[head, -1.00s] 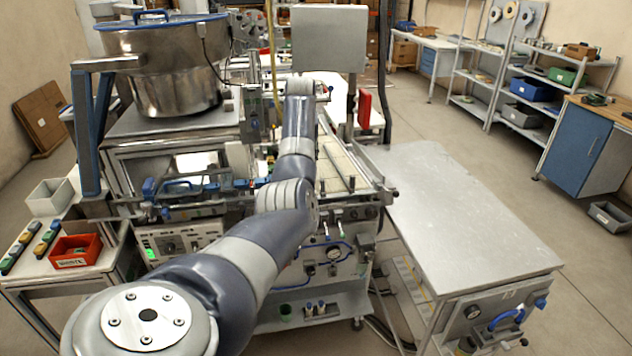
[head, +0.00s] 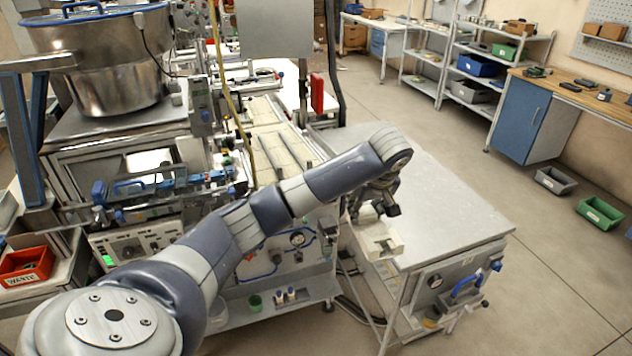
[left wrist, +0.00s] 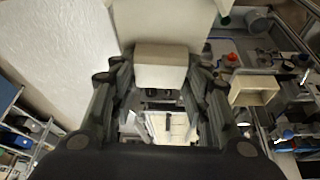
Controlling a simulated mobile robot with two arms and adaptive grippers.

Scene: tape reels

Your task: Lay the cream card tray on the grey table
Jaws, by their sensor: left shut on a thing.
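The cream card tray (head: 385,246) shows in the head view at the left edge of the grey table (head: 460,215), below my left gripper (head: 372,212). In the left wrist view, the left gripper's fingers (left wrist: 160,88) are shut on a cream block-like part of the tray (left wrist: 160,68), and a broad cream surface extends beyond it. The pale table top (left wrist: 50,45) lies to the left there. The tray is partly hidden by the gripper, and I cannot tell whether it touches the table. My right gripper is not in view.
The grey table top is bare to the right of the tray. The machine with the steel bowl (head: 115,75) stands to the left. A red WASTE bin (head: 27,264) is at far left. Grey (head: 556,180) and green (head: 600,212) bins lie on the floor at right.

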